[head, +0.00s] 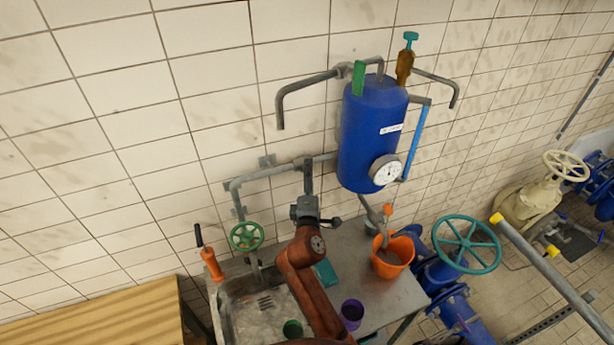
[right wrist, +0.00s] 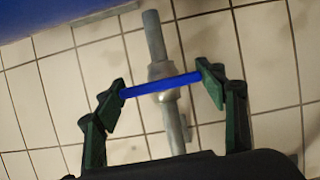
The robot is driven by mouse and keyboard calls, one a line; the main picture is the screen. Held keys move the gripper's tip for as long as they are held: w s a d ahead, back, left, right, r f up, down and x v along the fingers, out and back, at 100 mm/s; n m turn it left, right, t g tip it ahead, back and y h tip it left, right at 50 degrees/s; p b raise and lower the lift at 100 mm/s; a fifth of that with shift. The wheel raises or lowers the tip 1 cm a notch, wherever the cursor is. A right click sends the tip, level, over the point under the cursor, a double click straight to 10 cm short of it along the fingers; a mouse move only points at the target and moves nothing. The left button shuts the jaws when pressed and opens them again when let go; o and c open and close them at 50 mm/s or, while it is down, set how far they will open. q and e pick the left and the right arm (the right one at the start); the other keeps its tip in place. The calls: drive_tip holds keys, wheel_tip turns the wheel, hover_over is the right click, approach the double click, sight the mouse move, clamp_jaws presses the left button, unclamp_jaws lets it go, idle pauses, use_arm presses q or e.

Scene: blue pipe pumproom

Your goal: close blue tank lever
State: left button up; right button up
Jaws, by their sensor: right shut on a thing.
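The blue tank (head: 370,135) hangs on the tiled wall in the head view, with a round gauge on its lower front. A blue lever (right wrist: 160,84) lies across a valve on a grey pipe (right wrist: 153,38) in the right wrist view. My right gripper (head: 308,180) is at the grey pipe to the lower left of the tank. In the right wrist view its green fingers (right wrist: 161,86) are closed on the two ends of the blue lever. In the head view the gripper hides this lever. My left gripper is not in view.
Below are a metal sink (head: 262,300), an orange bucket (head: 392,258) under a spout, and a purple cup (head: 352,313). A green handwheel (head: 247,237) is left of my gripper. A teal handwheel (head: 466,244) and a metal railing (head: 550,265) are at the right.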

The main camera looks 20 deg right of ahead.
drive_tip(key=o, duration=1.2)
